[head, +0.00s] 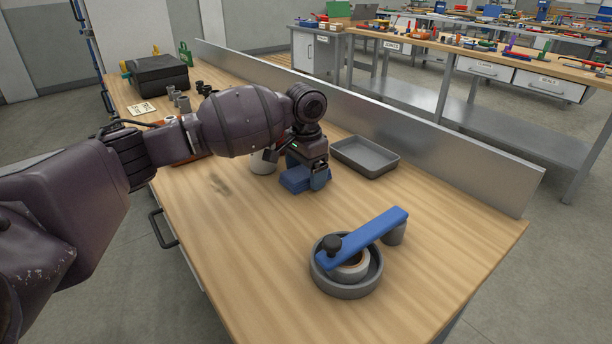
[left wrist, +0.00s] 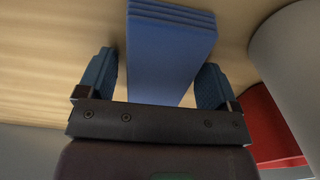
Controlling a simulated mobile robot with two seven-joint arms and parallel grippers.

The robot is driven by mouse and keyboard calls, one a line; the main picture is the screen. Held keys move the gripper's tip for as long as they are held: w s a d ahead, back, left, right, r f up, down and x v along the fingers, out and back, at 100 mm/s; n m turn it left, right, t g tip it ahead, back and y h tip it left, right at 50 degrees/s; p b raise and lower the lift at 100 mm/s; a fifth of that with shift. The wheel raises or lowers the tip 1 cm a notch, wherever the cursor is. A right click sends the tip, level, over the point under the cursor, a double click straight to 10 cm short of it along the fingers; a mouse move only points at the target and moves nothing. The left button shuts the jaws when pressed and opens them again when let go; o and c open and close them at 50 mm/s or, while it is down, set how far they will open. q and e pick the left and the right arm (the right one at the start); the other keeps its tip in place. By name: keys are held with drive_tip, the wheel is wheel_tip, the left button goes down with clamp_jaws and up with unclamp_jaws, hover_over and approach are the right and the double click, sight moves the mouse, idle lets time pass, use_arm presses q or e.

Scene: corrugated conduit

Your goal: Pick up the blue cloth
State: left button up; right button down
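The blue cloth (head: 294,185) is a folded, layered stack lying on the wooden bench, partly hidden by my left gripper (head: 305,176) in the head view. In the left wrist view the cloth (left wrist: 170,55) shows its folded layers at the far edge and reaches back between the two fingers. My left gripper (left wrist: 155,82) is open, pointing down, with one finger on either side of the cloth. A narrow gap shows between the left finger and the cloth; whether the right finger touches it is unclear. My right gripper is not in view.
A grey cup (head: 263,163) stands close left of the gripper. A grey tray (head: 366,156) lies to the right, near the metal back panel (head: 440,165). A blue bar (head: 372,233) with a black knob lies over a grey round dish (head: 348,288). Bare wood lies in front.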

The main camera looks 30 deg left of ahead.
sight(306, 170)
use_arm(q)
drive_tip(key=c, duration=0.7)
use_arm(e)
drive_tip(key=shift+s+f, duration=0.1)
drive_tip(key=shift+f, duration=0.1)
use_arm(q)
drive_tip(key=shift+r, duration=0.35)
wheel_tip(306, 170, up, 19)
drive_tip(key=p, duration=0.5)
drive_tip(key=shift+r, duration=0.15)
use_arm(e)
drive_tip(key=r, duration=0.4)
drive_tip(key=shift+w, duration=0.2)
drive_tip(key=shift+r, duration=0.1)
